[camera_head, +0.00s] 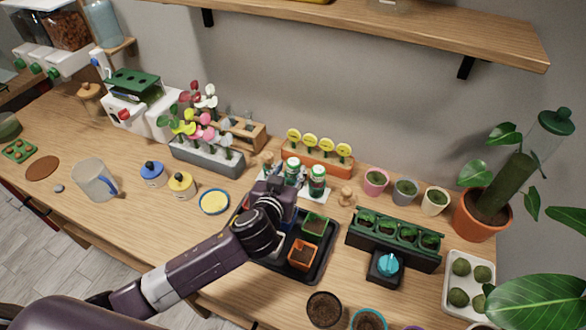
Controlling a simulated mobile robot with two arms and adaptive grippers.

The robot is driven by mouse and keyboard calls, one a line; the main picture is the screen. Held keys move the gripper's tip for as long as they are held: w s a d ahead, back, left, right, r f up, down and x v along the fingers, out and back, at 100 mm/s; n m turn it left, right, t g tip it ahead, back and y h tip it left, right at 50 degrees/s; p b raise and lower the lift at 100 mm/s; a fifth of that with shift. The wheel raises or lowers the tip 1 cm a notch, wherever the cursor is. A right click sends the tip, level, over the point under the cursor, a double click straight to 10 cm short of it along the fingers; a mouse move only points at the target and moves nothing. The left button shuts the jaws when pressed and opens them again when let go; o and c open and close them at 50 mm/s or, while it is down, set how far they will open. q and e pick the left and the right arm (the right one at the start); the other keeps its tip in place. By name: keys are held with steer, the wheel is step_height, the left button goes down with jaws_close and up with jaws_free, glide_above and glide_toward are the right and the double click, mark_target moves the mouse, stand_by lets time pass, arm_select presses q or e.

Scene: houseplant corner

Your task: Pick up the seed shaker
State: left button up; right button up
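My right gripper is not in view.
The black tray (320,262) holds small square pots, including an orange one (302,254). A dark green planter (395,238) stands to the right, and an orange rack of yellow markers (316,158) behind. A grey flower trough (206,158) stands left. Bare wood lies front left.

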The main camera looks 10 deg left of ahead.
mark_target(292, 166)
arm_select(q)
steer(key=p+x, duration=0.1)
steer(key=x, duration=0.3)
steer(key=shift+w+r, duration=0.1)
steer(key=shift+w, duration=0.2)
steer(key=shift+c, duration=1.8)
steer(key=c, duration=0.5)
steer(key=shift+c, duration=0.3)
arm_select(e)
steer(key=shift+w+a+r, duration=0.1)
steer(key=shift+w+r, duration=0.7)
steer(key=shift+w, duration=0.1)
